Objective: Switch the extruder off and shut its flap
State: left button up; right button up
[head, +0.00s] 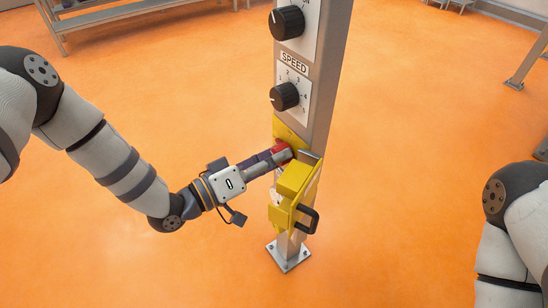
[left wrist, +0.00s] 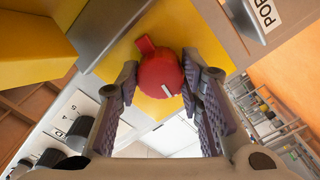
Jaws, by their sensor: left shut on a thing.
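A red rotary switch (head: 281,151) sits on a yellow plate on the extruder's grey post. My left gripper (head: 280,154) is shut around it from the left. In the left wrist view the round red switch (left wrist: 160,72) has a tab at its top and a white mark on its rim, with my left gripper's fingers (left wrist: 160,88) on both sides. The yellow flap (head: 293,178) with a black handle (head: 311,218) stands open in front of and below the switch, leaving the switch exposed. My right gripper is out of view.
The post has a black SPEED knob (head: 284,96) and another black knob (head: 287,22) above the switch. Its base plate (head: 289,256) is on the orange floor. Clear floor surrounds it; a metal bench (head: 110,18) stands at the back left.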

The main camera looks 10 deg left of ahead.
pick_arm(q)
jog(key=shift+w+r+n, duration=0.1)
jog(key=shift+n, duration=0.6)
jog(key=o, duration=1.2)
jog(key=shift+a, duration=0.1)
jog(key=shift+c, duration=0.2)
jog(key=v, duration=1.2)
